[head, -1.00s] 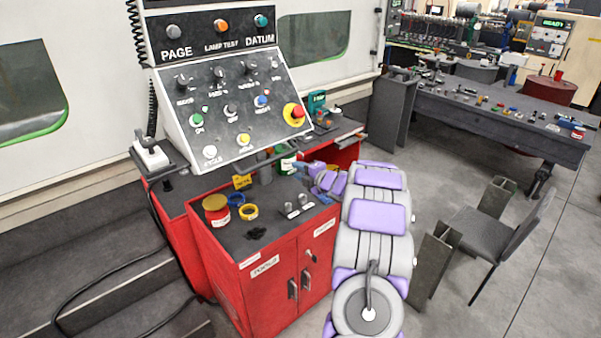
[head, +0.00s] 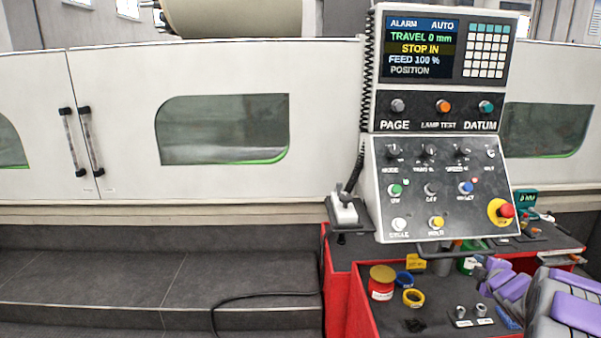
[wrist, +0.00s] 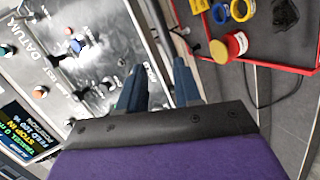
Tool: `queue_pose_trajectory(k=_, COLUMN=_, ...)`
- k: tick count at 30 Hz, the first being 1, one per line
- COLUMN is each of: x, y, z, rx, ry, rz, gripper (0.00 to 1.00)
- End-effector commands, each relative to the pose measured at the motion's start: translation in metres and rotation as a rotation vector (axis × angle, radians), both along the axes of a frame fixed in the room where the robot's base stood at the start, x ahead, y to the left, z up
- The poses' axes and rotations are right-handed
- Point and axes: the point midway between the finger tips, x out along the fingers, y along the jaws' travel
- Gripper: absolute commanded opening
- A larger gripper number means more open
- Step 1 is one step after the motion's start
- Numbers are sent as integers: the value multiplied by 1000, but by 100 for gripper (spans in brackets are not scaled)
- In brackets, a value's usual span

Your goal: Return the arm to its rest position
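My arm (head: 575,310) enters the head view at the lower right, with grey links and purple pads. It reaches over the right part of the red cabinet's dark top. In the wrist view, the two dark blue-grey fingers of my gripper (wrist: 160,75) stand apart with a clear gap. Nothing shows between them. The sloped control panel (wrist: 85,55) fills the left of the wrist view beside the fingers. The fingertips cannot be made out clearly in the head view.
The control panel (head: 440,185) with its screen (head: 420,50) rises behind the cabinet (head: 350,310). A red yellow-lidded jar (head: 382,283), a blue ring (head: 404,279) and a yellow ring (head: 413,298) stand on the cabinet top. A black cable (head: 260,297) lies on the grey step at left.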

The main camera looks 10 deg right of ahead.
Motion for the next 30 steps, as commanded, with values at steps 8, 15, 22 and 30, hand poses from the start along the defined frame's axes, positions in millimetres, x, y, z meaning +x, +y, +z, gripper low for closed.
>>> queue_pose_trajectory(k=8, x=-25, y=79, z=16, rx=227, ry=115, rz=-271, gripper=34)
queue_pose_trajectory(k=15, x=-86, y=165, z=7, rx=451, ry=243, rz=-495, gripper=34)
queue_pose_trajectory(k=22, x=-175, y=263, z=-15, rx=658, ry=415, rz=-693, gripper=34)
queue_pose_trajectory(k=30, x=-309, y=377, z=-45, rx=841, ry=694, rz=-901, gripper=34)
